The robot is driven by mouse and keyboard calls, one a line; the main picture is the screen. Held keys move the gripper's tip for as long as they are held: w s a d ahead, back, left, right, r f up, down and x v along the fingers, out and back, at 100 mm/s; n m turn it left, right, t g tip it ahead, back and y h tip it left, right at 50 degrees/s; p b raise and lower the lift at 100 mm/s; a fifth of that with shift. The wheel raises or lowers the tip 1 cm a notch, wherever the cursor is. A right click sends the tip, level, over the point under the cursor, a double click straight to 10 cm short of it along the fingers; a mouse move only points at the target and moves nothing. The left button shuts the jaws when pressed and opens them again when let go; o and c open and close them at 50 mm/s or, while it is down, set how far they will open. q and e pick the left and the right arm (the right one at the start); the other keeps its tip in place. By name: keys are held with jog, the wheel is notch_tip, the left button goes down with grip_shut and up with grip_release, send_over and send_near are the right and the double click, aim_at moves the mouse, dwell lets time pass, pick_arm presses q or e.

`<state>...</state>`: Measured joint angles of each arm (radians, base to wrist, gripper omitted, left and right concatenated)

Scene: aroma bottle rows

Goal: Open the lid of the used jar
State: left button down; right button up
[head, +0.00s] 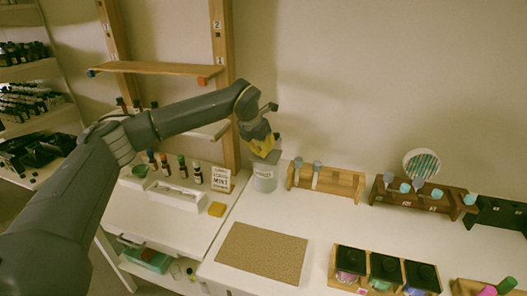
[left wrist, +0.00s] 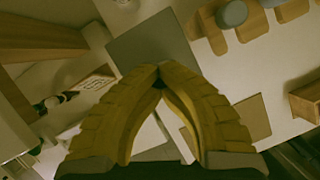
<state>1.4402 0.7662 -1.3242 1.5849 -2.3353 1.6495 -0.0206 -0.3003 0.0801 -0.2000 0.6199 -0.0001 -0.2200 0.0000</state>
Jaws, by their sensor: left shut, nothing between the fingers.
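The used jar (head: 264,182) is a light grey container with a pale label on its front, standing on the white table near the wall. Its grey square lid (head: 272,157) is at the jar's top, partly behind my gripper; I cannot tell whether it is raised. In the left wrist view the lid (left wrist: 152,42) is a flat grey square just beyond the fingertips. My left gripper (head: 264,147) has yellow fingers, shut and empty, just above the jar; its tips meet in the left wrist view (left wrist: 159,68). Contact with the lid cannot be told. My right gripper is not in view.
A wooden rack (head: 325,182) with grey-topped vials stands right of the jar. A dark brown rack (head: 415,200) is farther right. A brown mat (head: 262,252) lies in front. A sign (head: 221,180) and a yellow block (head: 216,209) are to the left. A wooden shelf post (head: 229,120) rises behind.

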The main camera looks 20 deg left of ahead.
aim_at(268, 156)
pick_arm(q)
jog(key=shift+w+r, duration=0.1)
jog(key=shift+w, duration=0.1)
jog(key=shift+w+r+g, duration=0.45)
jog(key=shift+r+g, duration=0.25)
jog(key=shift+g, duration=0.4)
jog(key=shift+w+r+g, duration=0.3)
jog(key=shift+w+g, duration=0.05)
jog(key=shift+g, duration=0.45)
jog(key=shift+w+r+g, duration=0.3)
jog(key=shift+w+g, duration=0.05)
jog(key=shift+g, duration=0.45)
jog(key=shift+w, duration=0.1)
jog(key=shift+w+r+g, duration=0.15)
jog(key=shift+w+g, duration=0.1)
jog(key=shift+g, duration=0.55)
